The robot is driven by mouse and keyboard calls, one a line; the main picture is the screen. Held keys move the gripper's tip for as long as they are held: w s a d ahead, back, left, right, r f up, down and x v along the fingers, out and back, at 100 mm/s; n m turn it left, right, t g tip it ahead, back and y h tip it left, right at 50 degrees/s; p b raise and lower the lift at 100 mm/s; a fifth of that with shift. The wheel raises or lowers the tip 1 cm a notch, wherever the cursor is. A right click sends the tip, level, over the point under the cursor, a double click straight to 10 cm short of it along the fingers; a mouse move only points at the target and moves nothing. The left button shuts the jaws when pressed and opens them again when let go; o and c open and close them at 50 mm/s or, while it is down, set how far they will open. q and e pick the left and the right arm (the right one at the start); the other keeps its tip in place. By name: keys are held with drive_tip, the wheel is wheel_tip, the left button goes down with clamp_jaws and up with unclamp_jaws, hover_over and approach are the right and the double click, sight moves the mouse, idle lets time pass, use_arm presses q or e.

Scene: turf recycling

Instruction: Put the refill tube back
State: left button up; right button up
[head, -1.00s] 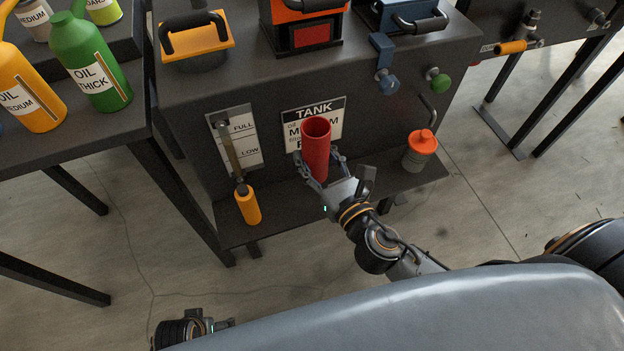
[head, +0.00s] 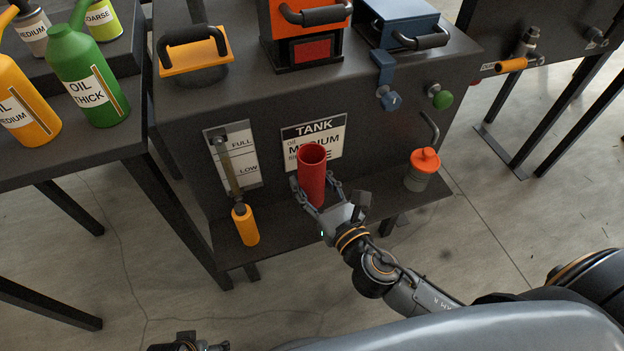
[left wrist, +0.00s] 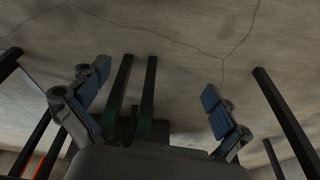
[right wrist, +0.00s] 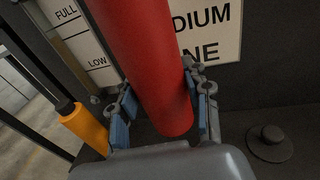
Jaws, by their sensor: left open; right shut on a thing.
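The refill tube, taken to be the red open-topped cylinder (head: 312,180), stands upright in front of the tank's MEDIUM label (head: 335,137). My right gripper (head: 318,203) is shut around its lower part. In the right wrist view the red tube (right wrist: 155,65) sits between the fingers (right wrist: 160,115), its lower end above the dark shelf. I cannot tell if it touches the shelf. My left gripper (head: 205,348) is only partly in the head view, low at the left. In the left wrist view its fingers (left wrist: 155,105) are spread and empty over the floor.
An orange-capped container (head: 422,170) stands on the shelf (head: 285,236) at right. A low round dark fitting (right wrist: 270,145) is on the shelf. Oil jugs (head: 90,75) stand at left.

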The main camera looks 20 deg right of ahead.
sight(318, 205)
wheel_tip(318, 205, down, 3)
drive_tip(key=shift+r+b, duration=0.2)
drive_tip(key=shift+b, duration=0.75)
wheel_tip(318, 205, down, 2)
drive_tip(key=shift+b, duration=0.8)
drive_tip(key=shift+f, duration=0.25)
drive_tip(key=shift+f+b, duration=0.8)
use_arm(q)
drive_tip(key=w+v, duration=0.1)
drive_tip(key=v, duration=1.1)
drive_tip(key=shift+w+r+t+b, duration=0.3)
drive_tip(key=shift+w+t, duration=0.1)
use_arm(e)
drive_tip(key=shift+f, duration=0.45)
use_arm(q)
drive_tip(key=shift+w, duration=0.2)
drive_tip(key=shift+w, duration=0.25)
use_arm(e)
drive_tip(key=shift+f, duration=0.1)
use_arm(q)
drive_tip(key=shift+w+d+r+t, duration=0.15)
drive_tip(key=shift+w+t, duration=0.35)
use_arm(e)
drive_tip(key=shift+f, duration=0.15)
use_arm(q)
drive_tip(key=shift+w+d, duration=0.1)
drive_tip(key=shift+w, duration=0.15)
